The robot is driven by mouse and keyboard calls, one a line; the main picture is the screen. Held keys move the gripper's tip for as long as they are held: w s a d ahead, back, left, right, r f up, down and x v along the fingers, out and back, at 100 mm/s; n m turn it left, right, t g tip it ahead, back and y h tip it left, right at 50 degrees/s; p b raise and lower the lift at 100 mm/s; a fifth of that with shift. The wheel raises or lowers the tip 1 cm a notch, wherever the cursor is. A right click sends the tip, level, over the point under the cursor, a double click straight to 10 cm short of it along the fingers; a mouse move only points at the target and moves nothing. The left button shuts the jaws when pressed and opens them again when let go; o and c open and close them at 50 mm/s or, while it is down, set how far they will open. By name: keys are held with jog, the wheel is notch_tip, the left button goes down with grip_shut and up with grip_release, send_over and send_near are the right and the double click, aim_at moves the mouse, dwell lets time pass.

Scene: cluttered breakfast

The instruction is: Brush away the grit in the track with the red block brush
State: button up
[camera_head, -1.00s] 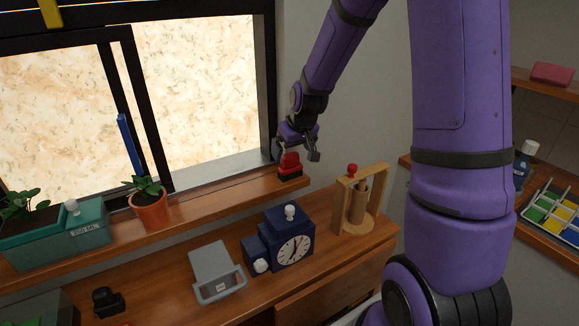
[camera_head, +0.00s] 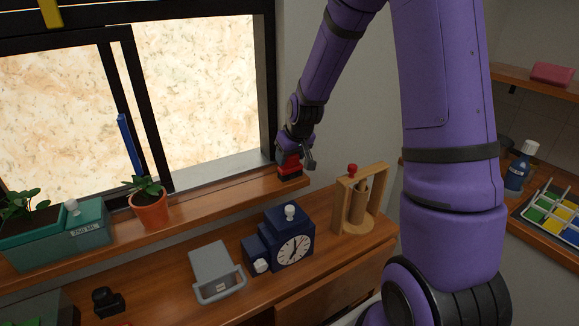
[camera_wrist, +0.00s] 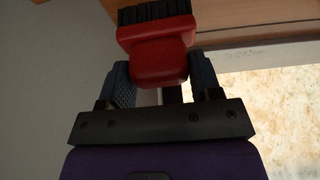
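The red block brush (camera_head: 289,164) stands on the right end of the wooden window sill, dark bristles down. My gripper (camera_head: 298,158) is lowered over it. One finger shows to the right of the red handle with a small gap; the other is mostly hidden. In the wrist view the brush (camera_wrist: 160,55) lies between the two fingers of my gripper (camera_wrist: 162,80), which look spread around its handle. The window track (camera_head: 215,173) runs along the bottom of the window frame. I cannot make out grit in it.
A potted plant (camera_head: 149,210) and a teal planter (camera_head: 60,243) stand farther left on the sill. Below are a blue clock (camera_head: 290,236), a grey dustpan-like tray (camera_head: 214,268) and a wooden frame (camera_head: 366,200). The sill between pot and brush is clear.

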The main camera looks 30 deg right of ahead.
jog(key=shift+o, duration=0.4)
jog(key=c, duration=0.3)
jog(key=shift+r, duration=2.5)
